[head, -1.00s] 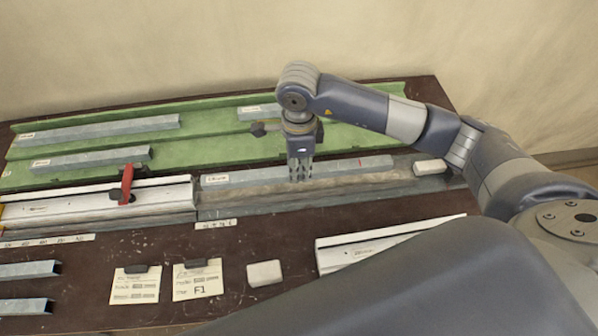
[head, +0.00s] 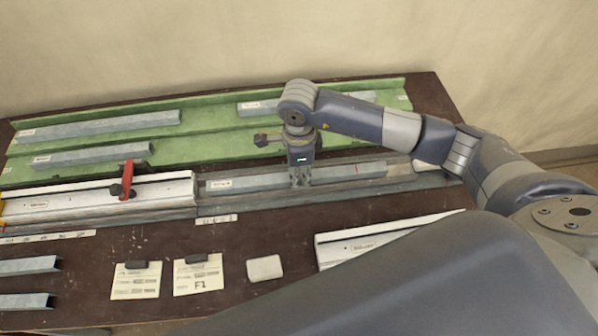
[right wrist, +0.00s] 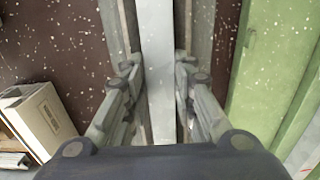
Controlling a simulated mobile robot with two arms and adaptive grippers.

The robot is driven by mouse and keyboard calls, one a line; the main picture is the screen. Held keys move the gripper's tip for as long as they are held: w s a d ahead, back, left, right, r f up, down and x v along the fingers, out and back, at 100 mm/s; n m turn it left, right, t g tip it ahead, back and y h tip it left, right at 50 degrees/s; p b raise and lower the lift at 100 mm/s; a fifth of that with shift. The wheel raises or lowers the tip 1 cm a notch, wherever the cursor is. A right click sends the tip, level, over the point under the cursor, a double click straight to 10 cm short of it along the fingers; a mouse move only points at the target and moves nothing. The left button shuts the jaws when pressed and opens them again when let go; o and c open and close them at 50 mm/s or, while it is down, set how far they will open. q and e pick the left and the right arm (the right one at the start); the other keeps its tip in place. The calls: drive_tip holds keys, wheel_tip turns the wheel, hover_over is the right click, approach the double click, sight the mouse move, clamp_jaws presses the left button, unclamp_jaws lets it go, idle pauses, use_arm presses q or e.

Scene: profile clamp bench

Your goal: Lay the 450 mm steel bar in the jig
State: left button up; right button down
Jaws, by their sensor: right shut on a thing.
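A long grey steel bar (head: 345,172) with a white label near its left end lies along the grey channel of the jig (head: 285,205), right of the white rail section (head: 70,204). My right gripper (head: 300,182) is shut on the bar near its middle, pointing down. In the right wrist view the bar (right wrist: 155,35) runs between the two fingers (right wrist: 158,72), with the channel's sides along it. I cannot tell whether its underside touches the channel floor. My left gripper is not in view.
A red clamp (head: 127,181) stands on the white rail. Other grey bars (head: 100,127) lie on the green rack (head: 200,155) behind. Tags (head: 198,274), a pale block (head: 264,268) and a white profile (head: 370,240) are in front. Another pale block (head: 425,165) is near the jig's right end.

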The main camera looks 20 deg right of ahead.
sight(299, 176)
drive_tip(key=c, duration=1.3)
unclamp_jaws()
drive_tip(key=shift+s+f, duration=0.2)
drive_tip(key=shift+f, duration=0.15)
drive_tip(key=shift+r+p, duration=0.35)
drive_tip(key=shift+p, duration=0.1)
drive_tip(key=shift+w+r+p, duration=0.15)
drive_tip(key=shift+r+p, duration=0.25)
wheel_tip(299, 176, up, 12)
drive_tip(key=b, duration=0.4)
